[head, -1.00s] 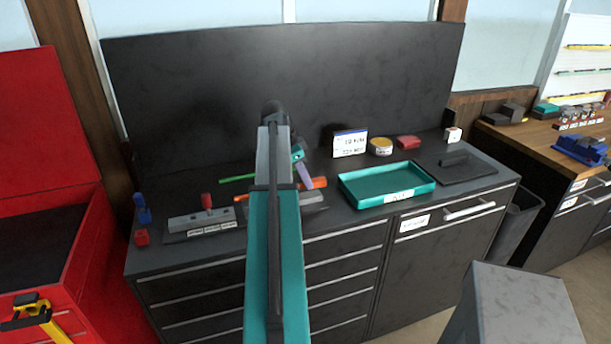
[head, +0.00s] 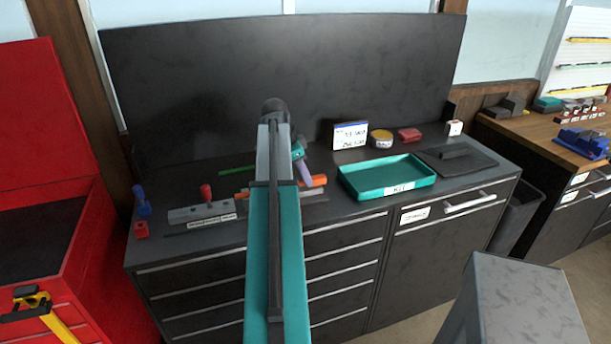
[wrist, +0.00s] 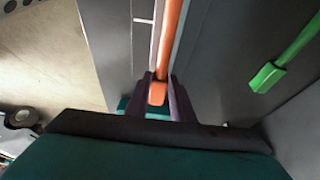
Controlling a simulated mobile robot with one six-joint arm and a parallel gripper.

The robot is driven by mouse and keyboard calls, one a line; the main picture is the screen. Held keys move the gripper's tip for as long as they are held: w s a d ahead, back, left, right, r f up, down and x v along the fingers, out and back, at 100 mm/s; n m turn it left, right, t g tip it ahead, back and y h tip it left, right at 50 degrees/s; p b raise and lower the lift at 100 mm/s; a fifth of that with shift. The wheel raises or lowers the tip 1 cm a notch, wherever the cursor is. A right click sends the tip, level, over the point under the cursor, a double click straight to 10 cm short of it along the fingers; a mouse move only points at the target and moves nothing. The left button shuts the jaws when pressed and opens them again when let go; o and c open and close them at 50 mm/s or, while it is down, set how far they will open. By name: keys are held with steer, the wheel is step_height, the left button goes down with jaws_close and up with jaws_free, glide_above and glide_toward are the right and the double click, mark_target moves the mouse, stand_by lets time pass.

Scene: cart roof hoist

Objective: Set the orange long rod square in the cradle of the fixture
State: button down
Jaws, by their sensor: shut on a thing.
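The orange long rod (head: 314,182) shows on both sides of my arm in the head view, low over the worktop, and its middle is hidden. In the wrist view the rod (wrist: 170,32) runs away from between my purple fingers. My gripper (wrist: 160,97) is shut on it near one end; in the head view my gripper (head: 304,172) points down behind the arm. The grey fixture (head: 185,214) with white labels and a red knob stands at the left, partly hidden by my arm. I cannot tell whether the rod touches the cradle.
A green rod (head: 236,171) lies behind the orange one. A teal tray (head: 433,181) is to the right, with a white sign (head: 350,135), a yellow-topped tin (head: 381,138) and a red item (head: 409,135) behind it. Blue and red pieces (head: 142,229) stand at the left edge.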

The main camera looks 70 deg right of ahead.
steer(key=shift+f, duration=0.2)
stand_by(0.5)
steer(key=c, duration=1.5)
jaws_free()
steer(key=shift+o, duration=0.2)
steer(key=shift+r, duration=0.15)
steer(key=b+v, duration=0.3)
steer(key=v, duration=1)
steer(key=shift+w+a+r, duration=0.15)
steer(key=shift+r, duration=0.05)
